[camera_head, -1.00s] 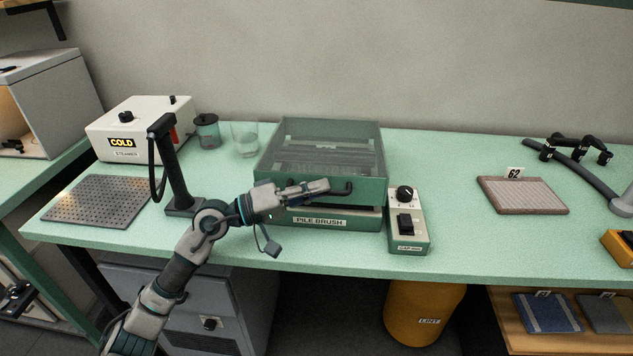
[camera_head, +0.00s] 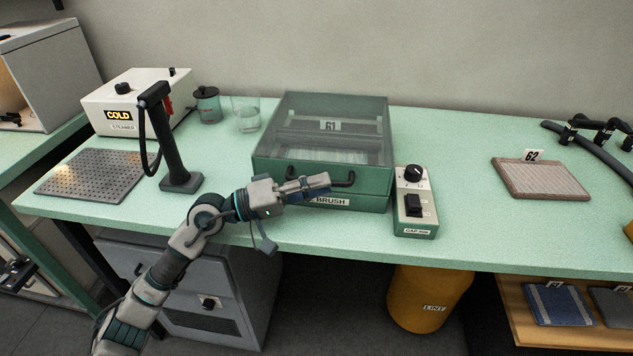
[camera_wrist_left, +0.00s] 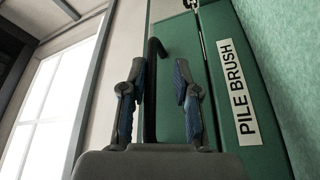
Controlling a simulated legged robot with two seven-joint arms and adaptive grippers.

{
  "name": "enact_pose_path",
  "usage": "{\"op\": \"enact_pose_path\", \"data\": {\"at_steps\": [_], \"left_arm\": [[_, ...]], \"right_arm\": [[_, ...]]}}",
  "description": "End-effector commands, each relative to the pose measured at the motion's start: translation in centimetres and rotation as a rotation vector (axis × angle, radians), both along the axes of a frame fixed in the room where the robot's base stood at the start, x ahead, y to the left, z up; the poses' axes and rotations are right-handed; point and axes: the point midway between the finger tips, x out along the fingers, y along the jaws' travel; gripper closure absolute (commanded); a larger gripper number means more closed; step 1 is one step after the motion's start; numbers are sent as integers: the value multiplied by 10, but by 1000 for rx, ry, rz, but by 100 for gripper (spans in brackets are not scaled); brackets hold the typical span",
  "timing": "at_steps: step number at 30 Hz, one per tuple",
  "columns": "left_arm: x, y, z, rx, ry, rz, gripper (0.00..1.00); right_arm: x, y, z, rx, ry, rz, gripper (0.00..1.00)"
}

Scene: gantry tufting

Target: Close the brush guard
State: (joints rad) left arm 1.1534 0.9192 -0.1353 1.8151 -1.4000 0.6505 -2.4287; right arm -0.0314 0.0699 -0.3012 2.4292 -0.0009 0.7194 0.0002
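The pile brush (camera_head: 375,199) is a green box on the bench. Its brush guard (camera_head: 377,173) has a clear top and a black handle (camera_head: 345,183) on the front. In the head view the guard sits low on the base, with no clear gap at the front. My left gripper (camera_head: 318,186) is in front of the guard by the handle and hides part of the label. In the left wrist view the gripper (camera_wrist_left: 157,80) has its blue-padded fingers apart, with the black handle (camera_wrist_left: 151,100) showing between them. I cannot tell whether they touch it. My right gripper is out of view.
A control box (camera_head: 414,205) with knob and switch stands right of the brush. A steamer (camera_head: 125,100), its wand on a stand (camera_head: 180,183), and a perforated plate (camera_head: 92,173) are left. A jar and a glass stand behind. Sample 62 (camera_head: 545,180) lies right.

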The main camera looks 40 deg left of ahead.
Motion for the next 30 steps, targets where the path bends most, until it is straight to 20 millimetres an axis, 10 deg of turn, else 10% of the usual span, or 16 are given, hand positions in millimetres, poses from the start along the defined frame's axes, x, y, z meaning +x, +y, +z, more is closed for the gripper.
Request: {"op": "enact_pose_path", "data": {"at_steps": [20,30], "left_arm": [[-1,5,1,-1,-1,7,77],[-44,43,-11,-3,3,7,77]], "right_arm": [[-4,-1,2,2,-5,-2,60],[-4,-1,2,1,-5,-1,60]]}}
